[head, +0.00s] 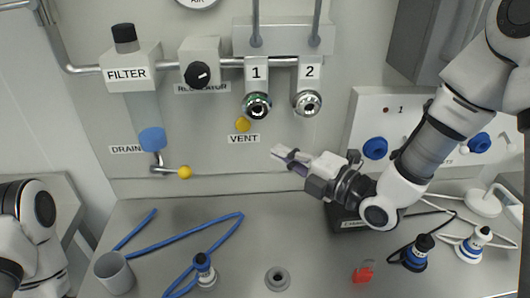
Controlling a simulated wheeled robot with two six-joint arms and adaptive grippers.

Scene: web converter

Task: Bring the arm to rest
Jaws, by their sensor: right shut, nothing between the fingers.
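My right arm reaches in from the upper right. Its gripper (284,155) is shut and empty. It hangs above the grey worktop (235,245), in front of the wall panel and below the outlets marked 1 and 2. The gripper points left, and nothing shows touching it. My left arm shows only in part at the left edge, and its gripper is not in view.
A blue hose (185,233) with a connector (204,268) lies on the worktop near a grey cup (114,272). A red object (363,271) and two connectors (414,253) stand at right. The filter (127,73) and outlets (257,106) project from the wall.

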